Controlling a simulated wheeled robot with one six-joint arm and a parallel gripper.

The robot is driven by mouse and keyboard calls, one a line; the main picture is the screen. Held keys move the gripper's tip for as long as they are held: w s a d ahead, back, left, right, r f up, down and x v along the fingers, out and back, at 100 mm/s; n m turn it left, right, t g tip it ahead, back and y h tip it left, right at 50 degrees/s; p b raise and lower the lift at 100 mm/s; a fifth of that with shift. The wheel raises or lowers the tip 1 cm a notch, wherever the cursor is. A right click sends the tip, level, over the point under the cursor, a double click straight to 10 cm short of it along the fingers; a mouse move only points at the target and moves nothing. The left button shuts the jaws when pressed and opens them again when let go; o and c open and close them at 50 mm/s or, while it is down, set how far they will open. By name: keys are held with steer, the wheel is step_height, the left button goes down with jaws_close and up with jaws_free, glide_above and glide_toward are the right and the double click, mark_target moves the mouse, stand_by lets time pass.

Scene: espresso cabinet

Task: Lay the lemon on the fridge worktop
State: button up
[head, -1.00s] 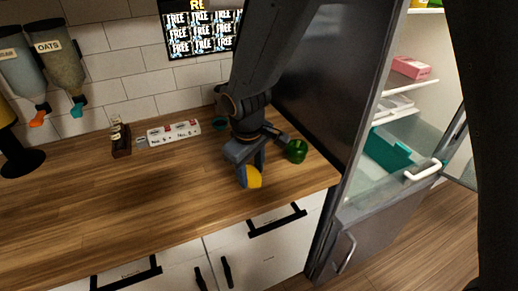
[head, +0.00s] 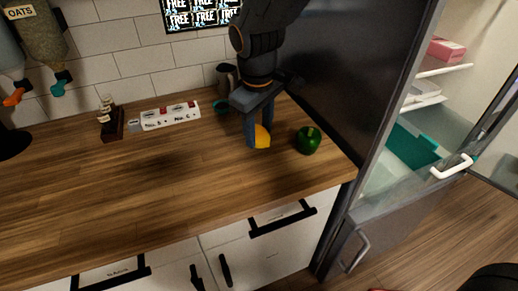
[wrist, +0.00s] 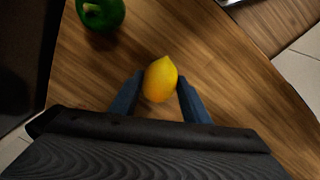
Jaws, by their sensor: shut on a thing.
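The yellow lemon (head: 262,136) is between the fingers of my gripper (head: 258,135), at the right part of the wooden worktop (head: 150,190), beside the fridge. It also shows in the wrist view (wrist: 160,79), pinched between two blue-grey fingers (wrist: 156,92). My gripper points down and is shut on the lemon. The lemon is at or very near the wood; I cannot tell whether it touches. The fingers hide part of it in the head view.
A green pepper (head: 308,140) stands just right of the lemon; it also shows in the wrist view (wrist: 101,14). The fridge (head: 400,170) stands open at the right. The worktop's left and front are clear.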

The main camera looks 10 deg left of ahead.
mark_target(259, 147)
steer(key=shift+f+p, duration=0.5)
steer(key=shift+f, duration=2.35)
steer(key=shift+f, duration=0.15)
steer(key=o, duration=1.1)
steer(key=r+b, duration=0.1)
steer(key=r, duration=0.3)
steer(key=s+r, duration=0.1)
steer(key=r, duration=0.3)
steer(key=s+r+b, duration=0.1)
steer(key=r, duration=0.3)
steer(key=shift+d+r+b, duration=0.1)
steer(key=shift+b, duration=0.2)
steer(key=s+d+f+m, duration=0.2)
steer(key=d+f+m, duration=0.1)
steer(key=d, duration=0.6)
steer(key=s+d+f+m, duration=0.2)
steer(key=d+f+m, duration=0.2)
steer(key=d, duration=0.6)
steer(key=s+d+f+m, duration=0.2)
steer(key=d+f+m, duration=0.2)
steer(key=d, duration=0.5)
steer(key=shift+s+d+m+g, duration=0.15)
steer(key=shift+s+m+g, duration=0.25)
steer(key=shift+m, duration=0.1)
